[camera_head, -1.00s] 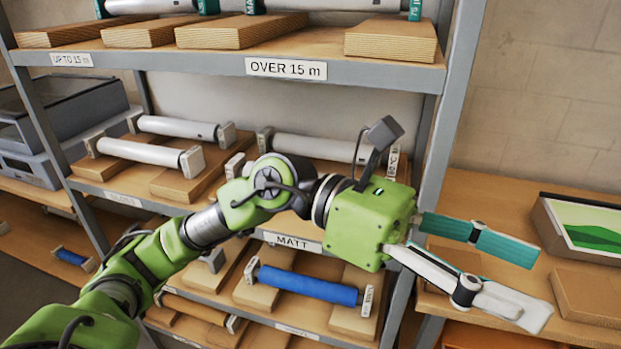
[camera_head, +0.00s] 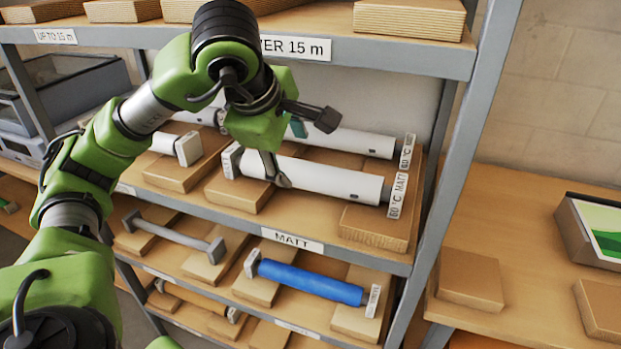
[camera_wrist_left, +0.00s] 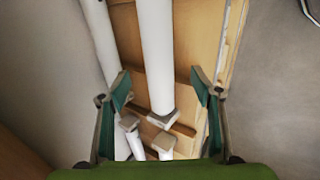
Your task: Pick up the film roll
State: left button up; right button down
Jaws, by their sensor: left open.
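A white film roll (camera_head: 312,176) with grey square end pieces lies across wooden cradles on the shelf marked MATT. Its right end tag reads 60 °C MATT. My left gripper (camera_head: 286,152) is over the left half of this roll, pointing down, with one finger in front of it and a teal pad showing behind. In the left wrist view the open jaws (camera_wrist_left: 162,88) stand on either side of the white roll (camera_wrist_left: 155,50), with gaps between pads and roll. Whether the fingertips reach below the roll's top is unclear. My right gripper is out of view.
Another white roll (camera_head: 350,141) lies close behind, also tagged. The upper shelf edge (camera_head: 390,60) passes above, near my arm. A blue roll (camera_head: 310,284) lies on the shelf below.

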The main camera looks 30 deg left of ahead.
aim_at(304, 169)
pick_arm(q)
jog(key=x, duration=0.3)
jog(key=shift+w, duration=0.1)
jog(key=shift+w+a+f, duration=0.1)
jog(key=shift+w+f, duration=0.15)
jog(key=shift+w+f+p, duration=0.3)
jog(key=shift+f+p, duration=0.1)
jog(key=shift+f, duration=0.05)
jog(key=p+x, duration=0.1)
jog(key=x, duration=0.3)
jog(key=shift+w+f, duration=0.15)
jog(key=shift+d, duration=0.2)
jog(key=c, duration=1.4)
grip_shut()
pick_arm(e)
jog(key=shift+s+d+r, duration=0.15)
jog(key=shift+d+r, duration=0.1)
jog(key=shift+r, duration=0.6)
pick_arm(q)
jog(key=shift+r, duration=0.2)
